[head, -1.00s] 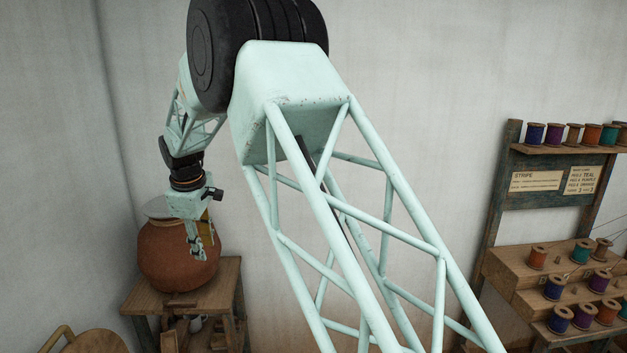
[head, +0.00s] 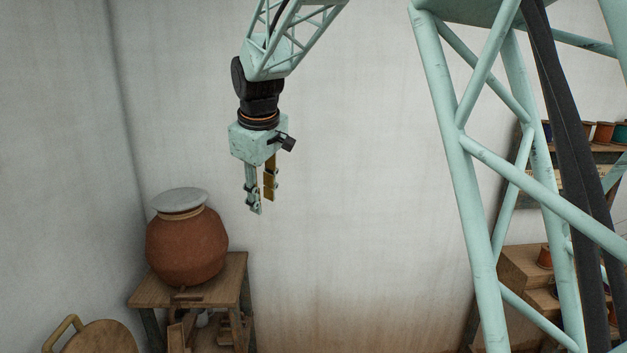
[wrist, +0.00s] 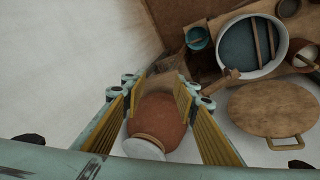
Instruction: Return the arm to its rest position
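My gripper (head: 261,205) hangs pointing down in the head view, in front of the bare wall. Its two fingers are apart with nothing between them. In the wrist view the fingers (wrist: 160,105) also stand apart, with yellow pads showing on both sides. A brown clay pot (head: 187,246) with a pale lid stands on a wooden stand (head: 237,282), below and left of the gripper. In the wrist view the pot (wrist: 157,114) shows between the fingers but well below them, not touched.
Spool shelves (head: 522,268) stand at the right, partly hidden by my arm. A round wooden lid (head: 95,341) with a handle is at the lower left. The wrist view shows a tub of dark liquid (wrist: 240,45). The wall's middle is free.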

